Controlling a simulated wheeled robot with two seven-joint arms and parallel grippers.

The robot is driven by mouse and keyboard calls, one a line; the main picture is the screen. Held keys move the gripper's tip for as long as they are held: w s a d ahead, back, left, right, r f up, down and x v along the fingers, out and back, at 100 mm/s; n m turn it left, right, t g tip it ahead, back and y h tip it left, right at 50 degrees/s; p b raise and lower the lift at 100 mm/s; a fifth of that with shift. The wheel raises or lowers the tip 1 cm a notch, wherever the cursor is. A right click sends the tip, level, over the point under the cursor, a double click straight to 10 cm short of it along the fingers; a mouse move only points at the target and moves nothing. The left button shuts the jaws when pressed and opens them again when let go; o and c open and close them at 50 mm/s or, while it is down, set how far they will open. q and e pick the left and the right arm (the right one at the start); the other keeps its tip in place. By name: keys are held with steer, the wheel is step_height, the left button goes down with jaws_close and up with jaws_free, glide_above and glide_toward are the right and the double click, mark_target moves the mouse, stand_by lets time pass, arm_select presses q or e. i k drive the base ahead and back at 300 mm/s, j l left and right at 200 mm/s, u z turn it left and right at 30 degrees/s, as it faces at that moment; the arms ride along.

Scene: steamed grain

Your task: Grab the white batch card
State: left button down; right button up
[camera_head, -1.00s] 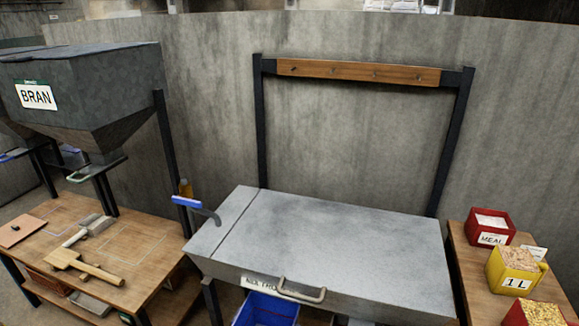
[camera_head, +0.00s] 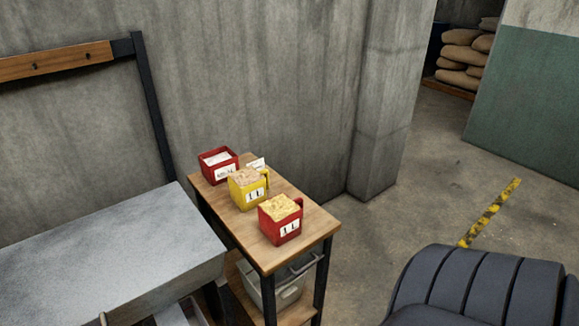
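A small white card (camera_head: 256,163) stands on the wooden side table (camera_head: 316,226), behind the yellow measure (camera_head: 243,203) and to the right of the red MEAL box (camera_head: 208,175). It is small, partly hidden by the yellow measure, and I cannot read any writing on it. A red measure (camera_head: 273,232) filled with yellow flakes stands nearer the front of the table. The yellow measure holds pale grain. Both measures carry white 1 L labels. Neither of my grippers shows in this view.
A grey metal-topped bench (camera_head: 110,255) stands left of the side table. A pale bin (camera_head: 286,292) sits on the table's lower shelf. A dark ribbed rounded object (camera_head: 490,290) fills the lower right. Open floor with a yellow-black strip (camera_head: 490,212) lies beyond.

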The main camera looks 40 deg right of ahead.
mark_target(259, 164)
steer(key=z, duration=1.2)
steer(key=l, duration=0.15)
